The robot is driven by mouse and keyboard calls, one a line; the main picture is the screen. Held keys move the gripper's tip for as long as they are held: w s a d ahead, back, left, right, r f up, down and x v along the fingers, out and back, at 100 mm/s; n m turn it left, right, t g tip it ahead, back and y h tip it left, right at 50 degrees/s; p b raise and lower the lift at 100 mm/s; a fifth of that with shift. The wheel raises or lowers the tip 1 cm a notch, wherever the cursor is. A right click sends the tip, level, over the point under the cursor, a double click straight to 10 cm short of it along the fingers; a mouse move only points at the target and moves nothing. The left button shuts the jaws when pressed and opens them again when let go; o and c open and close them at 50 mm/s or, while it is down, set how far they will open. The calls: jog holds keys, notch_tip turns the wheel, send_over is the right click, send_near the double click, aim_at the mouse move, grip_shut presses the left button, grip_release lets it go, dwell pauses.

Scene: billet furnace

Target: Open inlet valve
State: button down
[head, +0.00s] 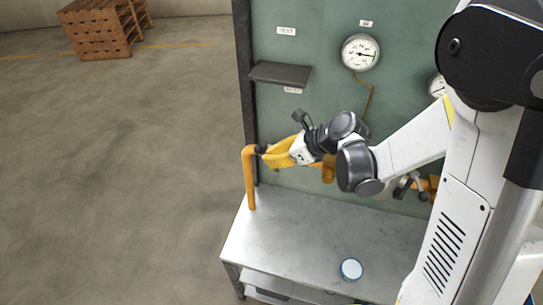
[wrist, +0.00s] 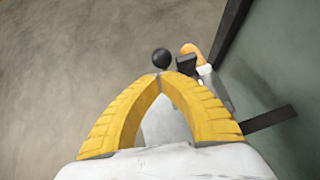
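My gripper (head: 268,153) has yellow fingers and reaches left across the front of the green panel, close to the top bend of an orange pipe (head: 250,180). A valve handle with a black ball knob (head: 261,149) is at the fingertips. In the wrist view the fingers (wrist: 162,76) come together just below the ball knob (wrist: 162,58) and appear closed on its thin stem. A dark block (wrist: 186,65) and the rounded orange pipe end (wrist: 190,49) lie just right of it. The valve body is mostly hidden by my gripper and arm.
The green panel (head: 310,90) carries a round gauge (head: 360,52) and a dark shelf (head: 280,73). A metal table (head: 300,235) stands below, with a pale round container (head: 351,269) on it. Another valve handle (head: 423,196) is partly behind my arm.

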jog(key=shift+w+a+h, duration=0.1)
jog(key=shift+a+h, duration=0.15)
jog(key=shift+h, duration=0.15)
jog(key=shift+w+a+f+g+h+p, duration=0.1)
jog(key=shift+a+f+g+h+p, duration=0.05)
jog(key=shift+a+g+h+p, duration=0.2)
jog(key=w+a+f+g+h+b, duration=0.1)
jog(key=a+f+g+h+b, duration=0.1)
jog(key=a+f+h+b, duration=0.2)
jog(key=shift+w+a+f+n+g+h+b, duration=0.3)
jog(key=shift+w+a+g+h+b, duration=0.1)
jog(key=shift+h, duration=1.15)
